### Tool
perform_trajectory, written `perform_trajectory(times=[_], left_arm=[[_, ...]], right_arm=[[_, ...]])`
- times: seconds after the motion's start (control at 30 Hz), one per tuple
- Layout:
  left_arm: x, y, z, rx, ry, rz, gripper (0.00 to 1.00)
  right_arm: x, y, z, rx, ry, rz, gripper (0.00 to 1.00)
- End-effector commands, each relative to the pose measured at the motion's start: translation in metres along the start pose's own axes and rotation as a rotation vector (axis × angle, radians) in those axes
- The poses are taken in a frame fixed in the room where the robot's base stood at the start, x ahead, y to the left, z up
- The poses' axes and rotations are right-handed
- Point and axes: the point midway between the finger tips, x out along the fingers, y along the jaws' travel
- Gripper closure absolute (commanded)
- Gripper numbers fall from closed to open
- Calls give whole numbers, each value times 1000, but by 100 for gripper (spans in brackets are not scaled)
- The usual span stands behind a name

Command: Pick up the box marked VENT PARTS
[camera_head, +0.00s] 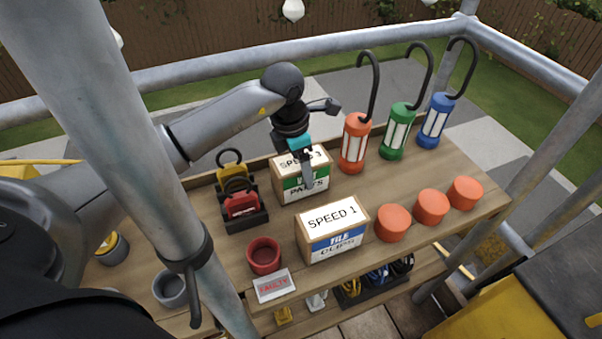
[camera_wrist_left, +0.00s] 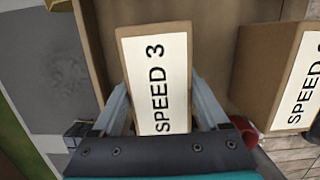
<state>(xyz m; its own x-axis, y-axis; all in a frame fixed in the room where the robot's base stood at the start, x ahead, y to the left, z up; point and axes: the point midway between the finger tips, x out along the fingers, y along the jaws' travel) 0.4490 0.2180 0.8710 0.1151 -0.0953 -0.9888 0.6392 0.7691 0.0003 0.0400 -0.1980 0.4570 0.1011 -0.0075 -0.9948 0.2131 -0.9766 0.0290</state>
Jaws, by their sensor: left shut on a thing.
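The box (camera_head: 317,187) has a white top reading "SPEED 3" and a green front band with "PARTS" below it. The word on the band is partly hidden by my gripper finger. It is at the back middle of the wooden shelf (camera_head: 350,187), upright; I cannot tell whether it touches the wood. My left gripper (camera_head: 307,170) reaches down over it and is shut on it. In the left wrist view the box (camera_wrist_left: 157,80) sits between the two fingers (camera_wrist_left: 160,100). My right gripper is not in view.
A TILE CLIPS box (camera_head: 333,229) stands in front, close by. Red, green and blue hook lamps (camera_head: 397,133) stand right. Orange cylinders (camera_head: 431,206) line the front right. A black holder (camera_head: 243,210) is left, a red cup (camera_head: 264,255) front left. A scaffold pole (camera_head: 110,130) crosses the left.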

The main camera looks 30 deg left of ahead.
Motion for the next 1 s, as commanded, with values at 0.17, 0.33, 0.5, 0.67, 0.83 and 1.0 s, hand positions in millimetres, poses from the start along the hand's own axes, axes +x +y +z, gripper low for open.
perform_trajectory(times=[0.17,0.33,0.5,0.67,0.83,1.0], left_arm=[[0,0,0,0,0,0,74],[0,0,0,0,0,0,93],[-1,1,0,0,-2,1,100],[-2,1,1,0,-2,1,100],[-9,1,2,0,-3,3,100],[-32,1,6,1,-5,4,100]], right_arm=[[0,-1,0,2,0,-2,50],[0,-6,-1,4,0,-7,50],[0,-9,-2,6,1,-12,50],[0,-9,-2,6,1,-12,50],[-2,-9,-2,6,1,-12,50],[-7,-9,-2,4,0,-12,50]])
